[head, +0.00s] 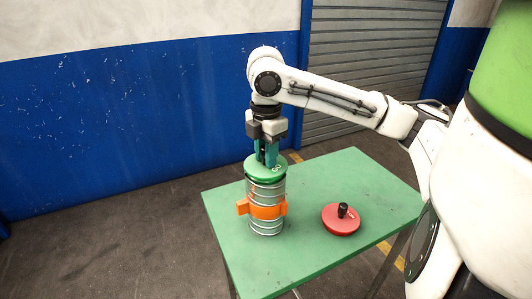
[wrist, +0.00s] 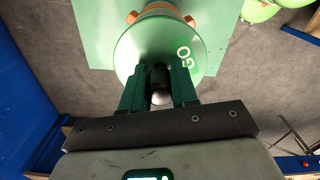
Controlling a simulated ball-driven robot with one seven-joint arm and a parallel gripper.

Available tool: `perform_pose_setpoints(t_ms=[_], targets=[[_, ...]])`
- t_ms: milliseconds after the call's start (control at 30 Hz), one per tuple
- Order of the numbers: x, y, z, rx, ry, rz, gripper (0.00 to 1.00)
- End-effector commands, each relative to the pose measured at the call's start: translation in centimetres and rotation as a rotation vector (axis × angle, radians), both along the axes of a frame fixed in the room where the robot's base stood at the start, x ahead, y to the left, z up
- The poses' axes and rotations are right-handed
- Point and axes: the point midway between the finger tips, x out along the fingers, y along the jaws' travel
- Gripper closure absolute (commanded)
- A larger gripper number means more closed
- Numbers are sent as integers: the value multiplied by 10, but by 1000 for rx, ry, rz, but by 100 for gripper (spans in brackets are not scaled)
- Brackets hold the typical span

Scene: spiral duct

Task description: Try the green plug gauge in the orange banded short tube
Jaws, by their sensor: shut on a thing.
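The green plug gauge (head: 265,170) is a round disc marked GO. In the head view it sits at the top of the short tube (head: 265,226), a ribbed metal tube with an orange band, standing upright on the green table. My gripper (head: 266,158) is above the gauge, its teal fingers shut on the gauge's dark handle. In the wrist view the gauge (wrist: 192,35) fills the upper middle, with my gripper (wrist: 160,82) around the handle. The disc hides the tube's mouth, so I cannot tell how deep the gauge sits.
A red gauge (head: 341,220) with a black knob lies on the green table (head: 300,262), right of the tube. The tabletop's back right is clear. A blue and white wall (head: 110,110) and a grey shutter (head: 375,60) stand behind.

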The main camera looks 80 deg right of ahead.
Motion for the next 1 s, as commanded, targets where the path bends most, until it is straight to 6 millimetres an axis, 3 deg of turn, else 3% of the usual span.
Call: perform_pose_setpoints(t_ms=[1000], targets=[[0, 0, -11, 0, 0, 0, 100]])
